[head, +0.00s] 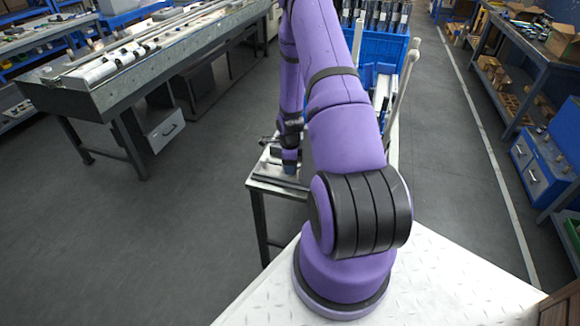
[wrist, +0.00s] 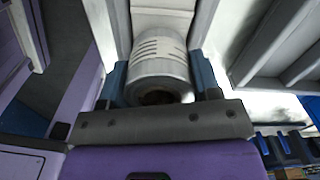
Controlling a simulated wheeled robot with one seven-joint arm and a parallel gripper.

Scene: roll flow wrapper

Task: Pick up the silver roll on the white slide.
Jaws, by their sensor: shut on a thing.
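A silver roll (wrist: 160,66) with dark slots around its side lies on the white slide (wrist: 125,25) in the wrist view. My gripper (wrist: 160,85) has its blue fingers on both sides of the roll and is shut on it. The roll's near end faces the dark gripper bar, with a dark hollow partly showing. In the head view my purple arm reaches down to a small metal stand, and my gripper (head: 290,172) is small there. I cannot make out the roll in the head view.
The small metal stand (head: 262,184) is under my gripper. A blue crate (head: 384,45) with bottles stands behind my arm. A long workbench (head: 120,88) is at the left, and shelves (head: 535,70) are at the right.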

